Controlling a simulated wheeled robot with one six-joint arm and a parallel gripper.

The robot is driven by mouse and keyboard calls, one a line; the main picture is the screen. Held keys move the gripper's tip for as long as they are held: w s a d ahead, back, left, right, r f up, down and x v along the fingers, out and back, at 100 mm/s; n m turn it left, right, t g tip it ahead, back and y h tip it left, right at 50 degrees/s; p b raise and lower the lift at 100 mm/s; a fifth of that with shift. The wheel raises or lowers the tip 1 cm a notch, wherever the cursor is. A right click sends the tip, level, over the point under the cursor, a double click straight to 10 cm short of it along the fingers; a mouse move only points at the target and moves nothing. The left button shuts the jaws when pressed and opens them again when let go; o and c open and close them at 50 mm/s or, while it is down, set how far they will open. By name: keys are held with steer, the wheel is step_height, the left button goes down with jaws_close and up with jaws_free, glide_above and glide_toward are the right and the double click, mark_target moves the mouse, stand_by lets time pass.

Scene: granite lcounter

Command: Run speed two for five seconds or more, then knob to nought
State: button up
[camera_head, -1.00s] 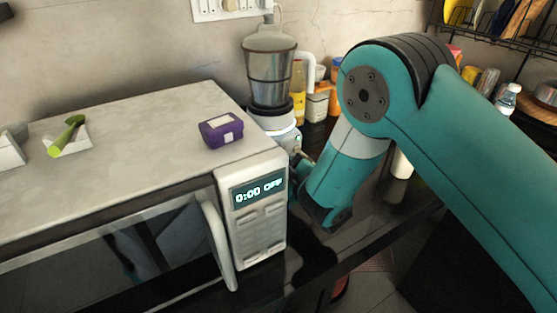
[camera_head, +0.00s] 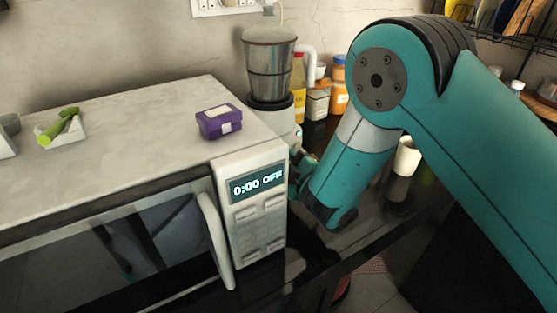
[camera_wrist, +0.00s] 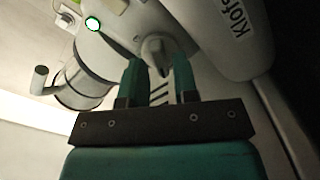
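The mixer grinder stands behind the microwave's right end, its steel jar (camera_head: 269,66) upright on a white base (camera_head: 287,119). In the wrist view the white base (camera_wrist: 110,50) fills the upper middle, with a grey knob (camera_wrist: 157,48) on its face. The knob's grip lies roughly along the line of my fingers. My gripper (camera_wrist: 159,62) has its two teal fingers apart, one on each side of the knob, with a gap showing by its lower end. A round indicator (camera_wrist: 93,23) on the base glows white-green. Speed marks cannot be read.
A white microwave (camera_head: 259,215) reading "0:00 OFF" stands close left of my gripper. On its top are a purple box (camera_head: 219,122) and a white dish (camera_head: 73,131) with a green item. Jars (camera_head: 318,101) and a white cup (camera_head: 407,157) stand behind my arm.

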steer(key=shift+b+v, duration=1.85)
steer(key=shift+b, duration=1.3)
steer(key=shift+b+v, duration=1.1)
steer(key=shift+b, duration=0.1)
steer(key=s+d+r+m+g+h+p, duration=0.2)
steer(key=d+r+m+g+h+p, duration=0.3)
steer(key=d+m, duration=0.35)
steer(key=s+d+r+m+g+p, duration=0.1)
steer(key=s+r+g, duration=0.3)
steer(key=s, duration=0.8)
steer(key=s+d+r+m+g+p, duration=0.1)
steer(key=s+d+r+g, duration=0.3)
steer(key=s, duration=0.7)
steer(key=shift+s+r+m+g+h+p, duration=0.4)
steer(key=shift+r+g+p, duration=0.2)
steer(key=shift+g+p, duration=0.3)
